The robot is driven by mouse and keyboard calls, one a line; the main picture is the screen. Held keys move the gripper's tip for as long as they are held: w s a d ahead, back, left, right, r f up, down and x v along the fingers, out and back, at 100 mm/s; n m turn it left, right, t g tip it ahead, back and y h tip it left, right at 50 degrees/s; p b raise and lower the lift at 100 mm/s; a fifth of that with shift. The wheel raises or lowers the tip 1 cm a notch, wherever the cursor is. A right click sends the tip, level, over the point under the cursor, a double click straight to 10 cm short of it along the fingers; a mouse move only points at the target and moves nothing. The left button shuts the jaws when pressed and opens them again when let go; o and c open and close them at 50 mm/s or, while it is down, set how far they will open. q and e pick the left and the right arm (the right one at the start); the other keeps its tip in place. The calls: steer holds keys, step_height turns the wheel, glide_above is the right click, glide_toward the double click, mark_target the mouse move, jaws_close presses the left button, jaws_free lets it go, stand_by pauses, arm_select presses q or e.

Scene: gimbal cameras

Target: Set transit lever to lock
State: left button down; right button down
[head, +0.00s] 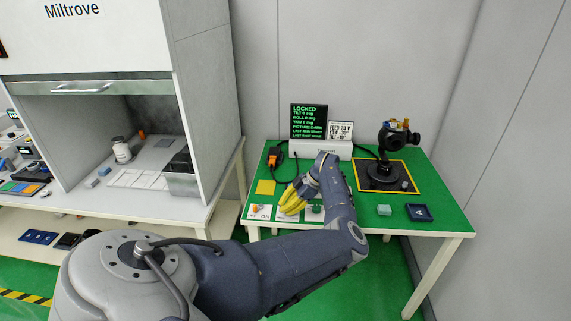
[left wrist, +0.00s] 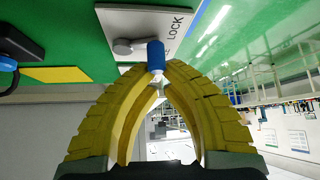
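In the left wrist view, the transit lever has a blue grip (left wrist: 155,57) and a grey pivot (left wrist: 122,46) on a white plate (left wrist: 136,19). The word LOCK is printed on the plate close to the grip; another label is mostly hidden. My left gripper (left wrist: 157,68) has yellow fingers that meet around the blue grip, one on each side. In the head view, my left gripper (head: 289,207) is low over the front left of the green table (head: 356,208), and its fingers and arm hide the lever. My right gripper is in neither view.
A black screen (head: 308,121) at the back reads LOCKED, beside a white card (head: 340,131). The gimbal camera (head: 392,140) stands on a black base at the right.

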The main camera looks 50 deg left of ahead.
arm_select(q)
steer(key=shift+w, duration=0.1)
stand_by(0.6)
steer(key=shift+w+a, duration=0.35)
steer(key=shift+a, duration=0.3)
steer(key=shift+s+a, duration=0.2)
steer(key=shift+s, duration=0.15)
steer(key=shift+s+a+r, duration=0.25)
steer(key=shift+s+a, duration=0.1)
steer(key=shift+s, duration=0.25)
steer(key=shift+s+a+r, duration=0.2)
steer(key=shift+s+a, duration=0.15)
steer(key=shift+s, duration=0.25)
steer(key=v, duration=0.9)
steer(key=shift+a, duration=0.2)
steer(key=shift+w, duration=0.15)
